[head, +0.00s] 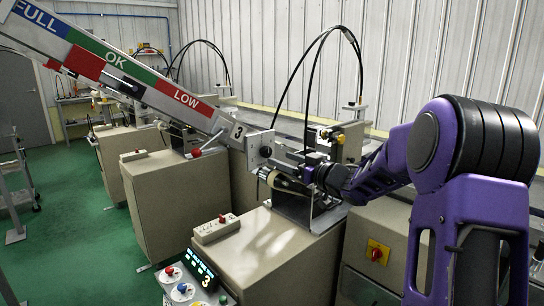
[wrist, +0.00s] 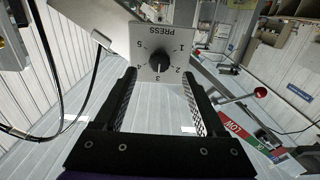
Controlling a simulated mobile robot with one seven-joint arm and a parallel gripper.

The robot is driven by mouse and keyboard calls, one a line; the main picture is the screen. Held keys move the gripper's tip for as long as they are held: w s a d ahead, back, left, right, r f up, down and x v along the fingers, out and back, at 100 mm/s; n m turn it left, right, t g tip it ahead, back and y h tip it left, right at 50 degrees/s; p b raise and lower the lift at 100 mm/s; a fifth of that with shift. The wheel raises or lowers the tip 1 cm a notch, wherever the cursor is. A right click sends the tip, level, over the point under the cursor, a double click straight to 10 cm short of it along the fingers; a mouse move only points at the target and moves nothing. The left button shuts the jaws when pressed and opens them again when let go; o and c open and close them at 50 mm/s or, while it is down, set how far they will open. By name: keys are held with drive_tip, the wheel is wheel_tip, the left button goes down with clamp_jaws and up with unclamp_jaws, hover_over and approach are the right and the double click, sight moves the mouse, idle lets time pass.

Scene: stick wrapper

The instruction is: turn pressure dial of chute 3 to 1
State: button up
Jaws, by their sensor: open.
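The pressure dial (wrist: 160,62) is a black round knob on a white plate marked PRESS, with numbers 1 to 5 around it, upside down in the wrist view. Its exact pointer setting is too small to tell. My gripper (wrist: 159,76) is open, with one finger on each side of the dial plate in the picture; contact with the knob does not show. In the head view, chute 3 (head: 185,99) slopes down to the machine, with a "3" label at its lower end.
A red-knobbed lever (wrist: 261,92) sits to the right of the dial. Black cables (head: 303,62) arch above the machine. A control panel (head: 190,283) with coloured buttons and a lit "3" is in front. Green floor (head: 75,230) is open at left.

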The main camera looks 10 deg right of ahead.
sight(268, 154)
drive_tip(key=shift+x, duration=2.75)
clamp_jaws()
